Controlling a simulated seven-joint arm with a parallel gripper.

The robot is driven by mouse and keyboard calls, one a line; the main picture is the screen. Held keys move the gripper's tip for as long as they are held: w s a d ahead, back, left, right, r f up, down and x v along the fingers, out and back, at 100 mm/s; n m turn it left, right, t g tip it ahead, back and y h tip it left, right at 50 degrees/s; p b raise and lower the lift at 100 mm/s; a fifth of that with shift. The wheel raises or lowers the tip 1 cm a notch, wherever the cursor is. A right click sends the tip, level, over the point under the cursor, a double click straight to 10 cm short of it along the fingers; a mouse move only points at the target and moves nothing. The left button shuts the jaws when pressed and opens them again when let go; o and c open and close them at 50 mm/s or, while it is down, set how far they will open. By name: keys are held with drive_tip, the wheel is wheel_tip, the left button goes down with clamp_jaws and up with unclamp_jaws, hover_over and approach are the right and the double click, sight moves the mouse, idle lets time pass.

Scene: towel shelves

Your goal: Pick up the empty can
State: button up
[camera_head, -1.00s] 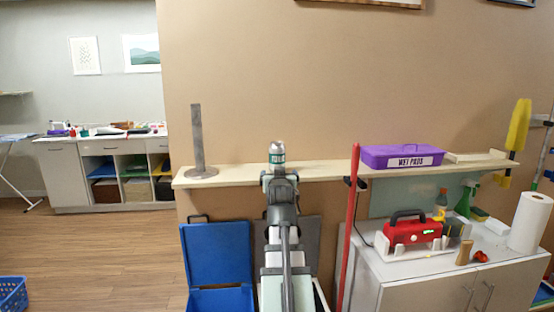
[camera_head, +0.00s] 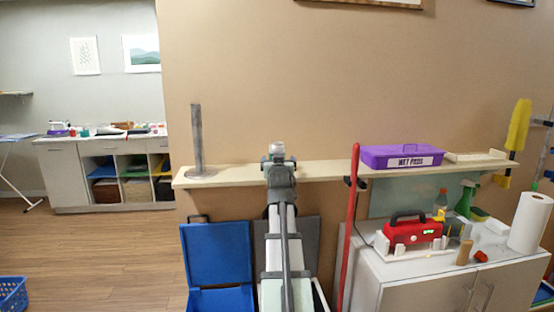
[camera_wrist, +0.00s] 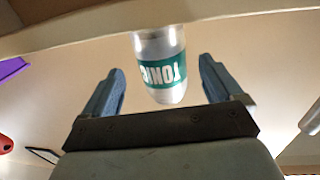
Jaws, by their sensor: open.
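The empty can is silver with a green band lettered TONIC, and it stands on the wooden shelf (camera_head: 325,170). In the head view only the top of the can (camera_head: 277,147) shows above my gripper (camera_head: 277,159); the rest is hidden behind it. In the wrist view, which is upside down, the can (camera_wrist: 162,88) appears between the two blue-grey fingers of my gripper (camera_wrist: 162,75). The fingers are spread, with a visible gap on each side of the can. I see no contact.
A grey upright post on a round base (camera_head: 197,140) stands left on the shelf. A purple WET PADS box (camera_head: 402,157) is to the right. A red pole (camera_head: 350,230) rises in front of the shelf. The shelf is clear close beside the can.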

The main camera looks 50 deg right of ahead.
drive_tip(key=x, duration=0.5)
drive_tip(key=shift+w+a+r, duration=0.1)
drive_tip(key=shift+r, duration=0.2)
drive_tip(key=c, duration=1)
